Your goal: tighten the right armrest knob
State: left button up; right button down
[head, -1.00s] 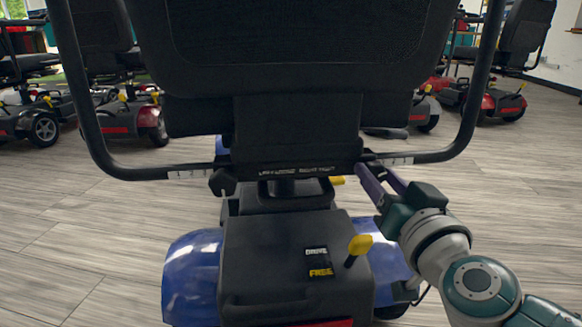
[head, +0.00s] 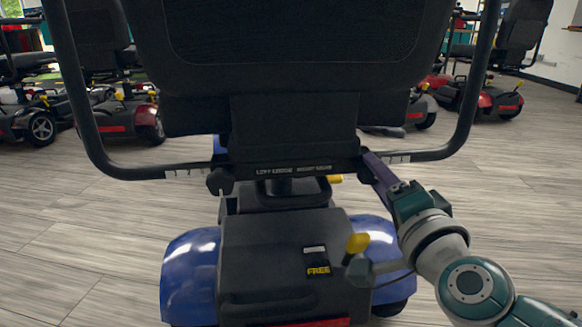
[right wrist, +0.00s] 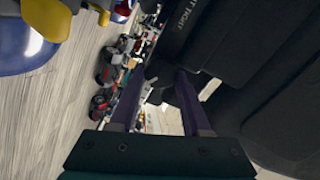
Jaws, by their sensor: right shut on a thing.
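The right armrest knob (head: 365,172) is a small dark knob under the right end of the seat-back crossbar, partly hidden by my fingers. My right gripper (head: 370,165) reaches up to it from the lower right, its purple fingers shut on it. In the right wrist view the fingers (right wrist: 166,80) stand on both sides of a dark knob (right wrist: 159,78). The right armrest tube (head: 430,155) runs out from the bar beside the knob and curves upward, with white marks near its inner end. The left knob (head: 220,181) hangs free under the other end. My left gripper is out of view.
The black seat back (head: 295,60) fills the upper middle. Below are the blue scooter's rear cover (head: 270,250) and a yellow lever (head: 358,243), close to my right arm. Other scooters (head: 130,115) stand in rows behind. Wood-look floor is clear on both sides.

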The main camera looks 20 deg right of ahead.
jog(key=m, duration=0.3)
jog(key=m+b, duration=0.1)
jog(key=m, duration=0.5)
jog(key=shift+f+b, duration=0.25)
jog(key=shift+b, duration=0.1)
jog(key=shift+m, duration=1.2)
jog(key=shift+c, duration=1.8)
grip_release()
jog(key=shift+s, duration=0.1)
